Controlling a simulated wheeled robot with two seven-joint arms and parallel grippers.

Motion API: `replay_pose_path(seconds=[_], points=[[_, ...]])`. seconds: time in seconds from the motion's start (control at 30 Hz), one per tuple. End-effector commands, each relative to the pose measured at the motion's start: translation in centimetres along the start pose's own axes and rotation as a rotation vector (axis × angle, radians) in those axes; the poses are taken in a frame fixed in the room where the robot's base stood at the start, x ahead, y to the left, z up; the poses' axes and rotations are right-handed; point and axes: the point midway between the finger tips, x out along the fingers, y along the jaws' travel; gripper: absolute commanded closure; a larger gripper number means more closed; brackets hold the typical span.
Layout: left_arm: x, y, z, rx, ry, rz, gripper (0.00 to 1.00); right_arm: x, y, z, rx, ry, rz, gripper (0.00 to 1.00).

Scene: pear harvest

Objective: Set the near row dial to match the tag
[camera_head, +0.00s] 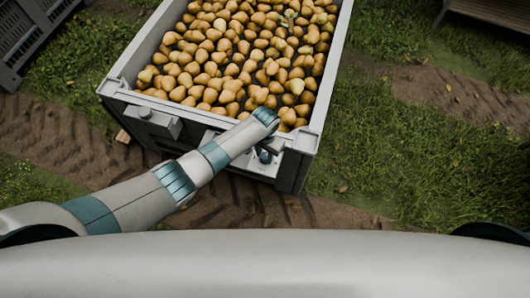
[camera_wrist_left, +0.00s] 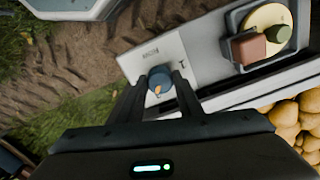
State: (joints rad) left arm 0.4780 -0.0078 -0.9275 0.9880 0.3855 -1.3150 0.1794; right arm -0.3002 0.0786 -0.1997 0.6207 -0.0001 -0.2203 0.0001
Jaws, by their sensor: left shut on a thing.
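In the head view, my left gripper (camera_head: 266,153) is at the front right of the pear crate, over the panel, and my wrist hides most of the dial. Small dark print (camera_wrist_left: 150,51) and a dark mark (camera_wrist_left: 182,65) are beside the dial, too small to read. My right gripper is not in view.
The large grey crate (camera_head: 335,62) is full of pears (camera_head: 243,50). Another crate (camera_head: 28,32) stands at the upper left. Grass and rutted soil surround them.

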Motion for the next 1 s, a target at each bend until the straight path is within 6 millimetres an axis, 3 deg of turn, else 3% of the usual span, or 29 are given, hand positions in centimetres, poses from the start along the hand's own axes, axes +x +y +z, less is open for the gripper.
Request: replay_pose_path(seconds=[0.6,1.0], points=[[-0.04,-0.03,-0.02,0.577,0.000,0.000,0.90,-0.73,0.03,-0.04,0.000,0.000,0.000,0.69],[-0.01,-0.04,-0.03,0.806,0.001,0.000,0.90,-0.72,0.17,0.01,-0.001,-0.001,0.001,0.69]])
